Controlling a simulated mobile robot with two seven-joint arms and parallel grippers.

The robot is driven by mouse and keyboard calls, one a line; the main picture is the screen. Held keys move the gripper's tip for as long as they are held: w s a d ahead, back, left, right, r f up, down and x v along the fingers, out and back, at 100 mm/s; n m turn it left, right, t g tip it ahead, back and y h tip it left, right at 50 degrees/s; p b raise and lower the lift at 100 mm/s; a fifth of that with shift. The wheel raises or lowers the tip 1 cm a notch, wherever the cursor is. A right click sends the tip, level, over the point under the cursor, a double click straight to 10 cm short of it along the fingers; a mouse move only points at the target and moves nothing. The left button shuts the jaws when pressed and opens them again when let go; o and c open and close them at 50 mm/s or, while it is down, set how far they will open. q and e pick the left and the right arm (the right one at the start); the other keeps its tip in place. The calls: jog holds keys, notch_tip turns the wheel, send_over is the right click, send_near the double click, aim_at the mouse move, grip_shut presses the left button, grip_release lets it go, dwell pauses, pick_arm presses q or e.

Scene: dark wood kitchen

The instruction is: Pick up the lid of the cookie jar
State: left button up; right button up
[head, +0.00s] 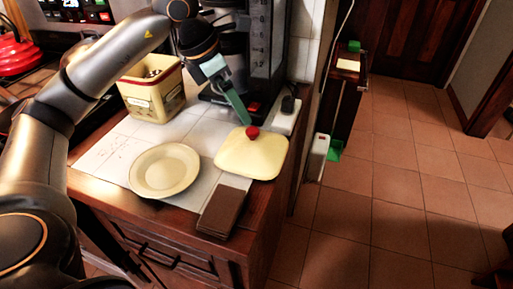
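The cookie jar lid (240,160) is a pale yellow, rounded square piece with a red knob (252,132) on top. It appears to lie on the white tiled counter, right of the plate. A square pale yellow jar (152,98) with dark markings stands open at the back left, with contents showing inside. My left gripper (246,120) reaches down from above with its fingertips right at the red knob. Its fingers look close together from this angle, and whether they grip the knob cannot be told. My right gripper is not in view.
A cream plate (165,170) lies left of the lid. A brown flat block (223,210) lies at the counter's front edge. A dark appliance (262,55) stands behind the lid. The counter ends just right of the lid, with open tiled floor (390,190) beyond.

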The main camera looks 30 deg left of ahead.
aim_at(251, 131)
pick_arm(q)
jog(key=x, duration=1)
jog(key=shift+w+d, duration=0.15)
jog(key=shift+d, duration=0.05)
jog(key=shift+r, duration=0.1)
jog(key=c, duration=0.7)
grip_shut()
jog(key=shift+f, duration=0.2)
jog(key=shift+s, duration=0.2)
